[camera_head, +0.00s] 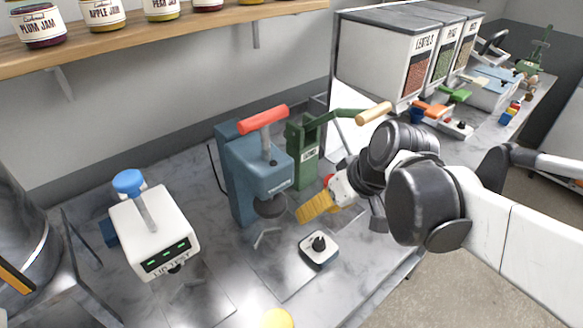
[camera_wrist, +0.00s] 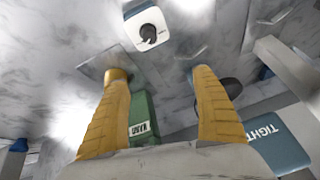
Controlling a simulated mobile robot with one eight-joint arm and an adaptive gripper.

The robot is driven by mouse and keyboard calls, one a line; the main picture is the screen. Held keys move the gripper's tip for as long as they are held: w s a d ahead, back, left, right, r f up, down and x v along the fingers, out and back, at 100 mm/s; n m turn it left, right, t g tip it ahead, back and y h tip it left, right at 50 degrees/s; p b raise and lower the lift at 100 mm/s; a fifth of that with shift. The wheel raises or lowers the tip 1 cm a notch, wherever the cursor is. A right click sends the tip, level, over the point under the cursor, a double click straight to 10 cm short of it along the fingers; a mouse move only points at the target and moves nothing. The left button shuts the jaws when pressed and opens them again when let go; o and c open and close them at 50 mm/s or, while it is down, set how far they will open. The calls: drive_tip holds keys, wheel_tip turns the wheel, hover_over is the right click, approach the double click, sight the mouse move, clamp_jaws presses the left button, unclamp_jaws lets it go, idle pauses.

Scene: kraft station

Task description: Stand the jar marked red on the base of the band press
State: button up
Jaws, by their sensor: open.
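The green press (camera_head: 302,150) stands right of the blue press, with a green lever and a tan handle (camera_head: 373,113). In the wrist view it shows as a green body (camera_wrist: 145,112) with a small label, which seems to read band. A grey plate (camera_wrist: 92,66) lies in front of it. My gripper (camera_head: 318,206) is low in front of this press, its yellow fingers (camera_wrist: 165,75) apart with nothing seen held between them. A small red patch (camera_head: 327,180) shows just behind my gripper; I cannot tell whether it belongs to the red-marked jar. A tan round part beside the left finger is partly hidden.
The blue press (camera_head: 262,170) has a red handle. A white knob box (camera_head: 319,249) stands in front, with a yellow disc (camera_head: 278,318) at the bottom edge. A lid tester (camera_head: 152,232) is left. Jam jars (camera_head: 103,12) line a shelf; bins (camera_head: 385,50) stand behind.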

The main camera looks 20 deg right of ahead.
drive_tip(key=shift+s+a+r+m+t+h, duration=0.3)
drive_tip(key=shift+s+a+t+h, duration=0.1)
drive_tip(key=shift+s, duration=0.35)
drive_tip(key=shift+s+a+r+m+t+h, duration=0.3)
drive_tip(key=shift+s+h, duration=0.1)
drive_tip(key=shift+s, duration=0.3)
drive_tip(key=shift+s+a+r+m+t+h, duration=0.3)
drive_tip(key=shift+s+h, duration=0.1)
drive_tip(key=shift+s, duration=0.35)
